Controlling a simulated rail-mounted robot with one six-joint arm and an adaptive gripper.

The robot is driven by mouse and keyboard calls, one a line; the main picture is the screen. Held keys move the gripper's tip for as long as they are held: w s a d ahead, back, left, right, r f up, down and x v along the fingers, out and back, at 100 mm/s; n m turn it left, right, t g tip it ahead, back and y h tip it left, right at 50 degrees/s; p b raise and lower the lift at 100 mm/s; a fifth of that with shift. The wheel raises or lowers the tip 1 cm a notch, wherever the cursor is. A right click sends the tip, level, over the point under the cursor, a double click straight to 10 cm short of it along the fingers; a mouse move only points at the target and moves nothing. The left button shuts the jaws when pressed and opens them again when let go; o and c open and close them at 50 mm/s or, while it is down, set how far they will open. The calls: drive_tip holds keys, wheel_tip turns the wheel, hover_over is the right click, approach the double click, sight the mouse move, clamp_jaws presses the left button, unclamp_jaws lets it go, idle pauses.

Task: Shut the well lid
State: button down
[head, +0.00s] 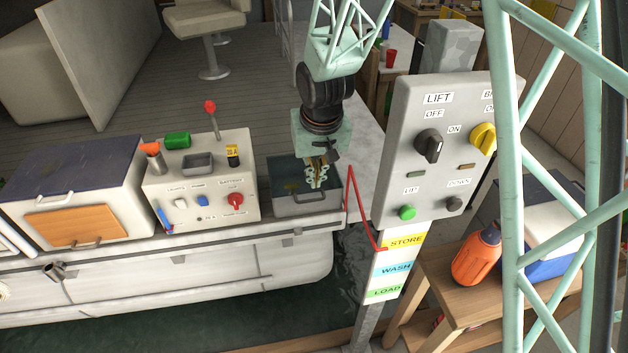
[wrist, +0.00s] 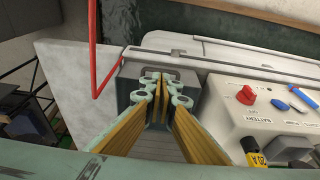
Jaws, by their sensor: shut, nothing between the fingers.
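The grey well (head: 305,207) is set in the boat's side deck, right of the switch console. Its top looks open onto a dark inside, and a handle (head: 309,197) shows on its front edge. I cannot make out a separate lid for certain. My gripper (head: 318,184) points down over the well, fingers together and empty. In the wrist view my gripper (wrist: 160,80) covers much of the grey well (wrist: 127,84), with the handle (wrist: 178,72) just beyond the fingertips. Whether the fingertips touch the well is not clear.
The console (head: 205,180) with switches and a red-knobbed lever stands close on the left. A red bent rod (head: 354,210) and the lift panel (head: 440,150) stand close on the right. An orange bottle (head: 476,258) is on a wooden stand. Water lies below the boat.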

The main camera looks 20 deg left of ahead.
drive_tip(key=shift+s+d+r, duration=0.25)
drive_tip(key=shift+s+r, duration=0.25)
drive_tip(key=shift+r, duration=0.35)
